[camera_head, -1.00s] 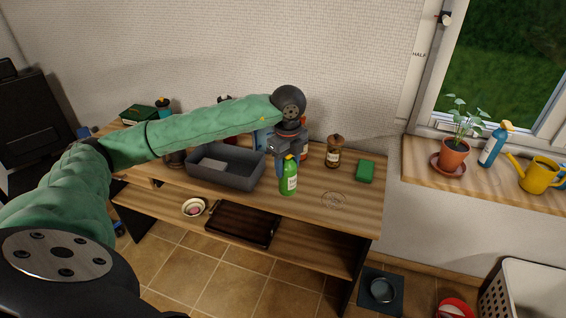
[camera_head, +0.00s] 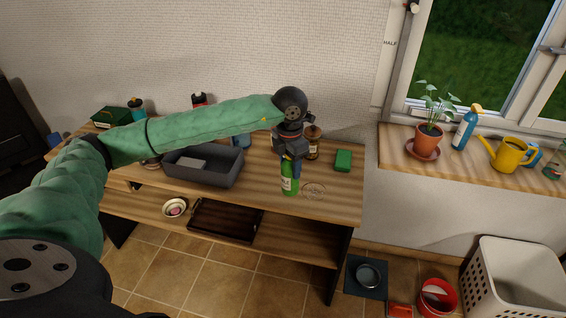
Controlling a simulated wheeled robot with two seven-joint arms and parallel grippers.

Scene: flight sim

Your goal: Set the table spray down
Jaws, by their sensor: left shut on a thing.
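My left gripper (camera_head: 289,155) points down over the front part of the wooden table (camera_head: 330,212), right of the grey bin. It is shut on a green bottle with a white label (camera_head: 290,182), which I take to be the table spray. The bottle hangs upright below the jaws, its top hidden by them. I cannot tell whether its base touches the table top. A round outline mark (camera_head: 314,190) lies on the table just right of the bottle. My right gripper is not in view.
A grey bin (camera_head: 205,181) stands left of the bottle. A brown jar (camera_head: 313,146) is behind it, and a green block (camera_head: 343,160) lies at the right. The windowsill holds a potted plant (camera_head: 429,137), a blue spray bottle (camera_head: 465,130) and a yellow watering can (camera_head: 509,155).

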